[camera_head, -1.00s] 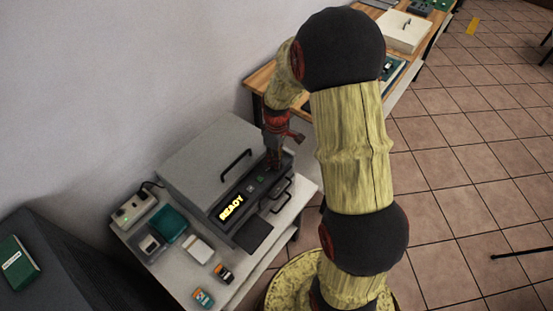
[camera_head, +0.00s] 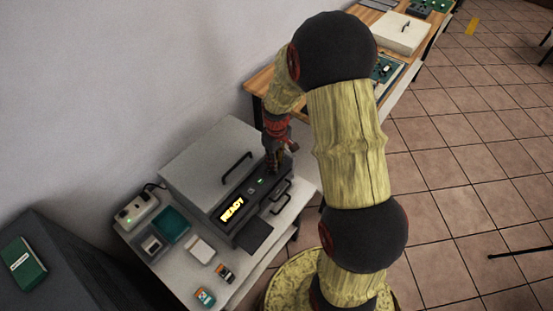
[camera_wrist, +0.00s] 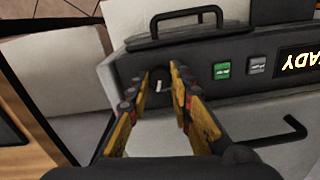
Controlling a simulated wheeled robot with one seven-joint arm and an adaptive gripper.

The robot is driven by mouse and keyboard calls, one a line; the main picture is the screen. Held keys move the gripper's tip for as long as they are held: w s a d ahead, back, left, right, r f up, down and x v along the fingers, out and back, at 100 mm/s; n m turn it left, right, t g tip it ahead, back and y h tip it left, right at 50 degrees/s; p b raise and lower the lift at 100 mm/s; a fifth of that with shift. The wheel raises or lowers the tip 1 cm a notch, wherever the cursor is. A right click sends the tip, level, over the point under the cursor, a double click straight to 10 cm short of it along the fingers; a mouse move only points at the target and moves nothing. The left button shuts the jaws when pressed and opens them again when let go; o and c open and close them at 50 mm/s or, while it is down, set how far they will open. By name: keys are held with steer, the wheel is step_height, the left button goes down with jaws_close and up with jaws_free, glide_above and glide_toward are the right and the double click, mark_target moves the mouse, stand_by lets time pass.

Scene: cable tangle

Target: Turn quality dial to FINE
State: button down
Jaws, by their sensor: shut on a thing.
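The grey machine (camera_head: 213,160) stands on a light table, with its lit display (camera_head: 232,209) reading READY. In the wrist view, the dark round quality dial (camera_wrist: 158,76) with a pale mark is on its front panel. My gripper (camera_head: 276,165) is at the right end of that panel and hides the dial in the head view. In the wrist view, the two fingers of my gripper (camera_wrist: 156,88) stand on either side of the dial, shut on it. The dial's labels cannot be read.
A green button (camera_wrist: 222,71) and a grey button (camera_wrist: 256,66) are right of the dial in the wrist view. Small boxes and a power strip (camera_head: 137,211) are on the table.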

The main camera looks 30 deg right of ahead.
steer(key=m+p, duration=0.2)
steer(key=m, duration=0.2)
steer(key=shift+r, duration=0.1)
steer(key=shift+m+p, duration=0.8)
steer(key=shift+m, duration=1.4)
steer(key=c, duration=1.6)
jaws_free()
step_height(320, 180, up, 12)
steer(key=shift+f, duration=0.1)
